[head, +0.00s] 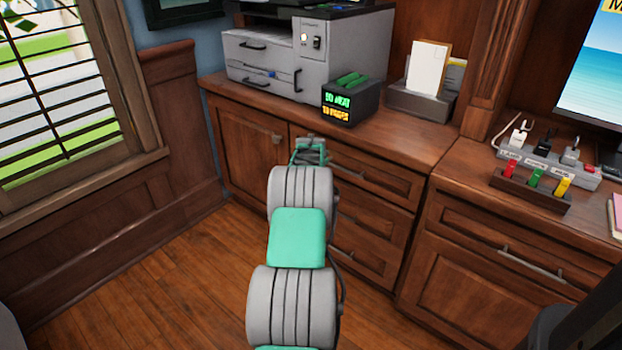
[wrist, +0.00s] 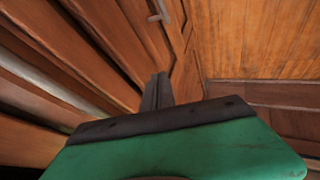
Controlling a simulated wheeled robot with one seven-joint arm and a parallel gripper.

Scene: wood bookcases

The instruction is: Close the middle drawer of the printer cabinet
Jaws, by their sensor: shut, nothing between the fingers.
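The printer cabinet (head: 408,150) stands against the back wall, with a door at left and a stack of drawers to its right. The middle drawer (head: 375,222) shows to the right of my arm. Its left part is hidden by my arm, and no clear gap shows around its front, so I cannot tell if it is fully flush. My gripper (head: 309,148) is in front of the cabinet near the top drawer (head: 385,180), fingers shut and empty. In the wrist view its fingers (wrist: 157,90) are together beside wooden cabinet fronts; contact is unclear.
A printer (head: 305,50), a small display box (head: 350,102) and a paper holder (head: 425,90) stand on the cabinet top. A desk section (head: 500,250) with its own drawer is at right. Wood floor (head: 160,275) is free at left, below the window.

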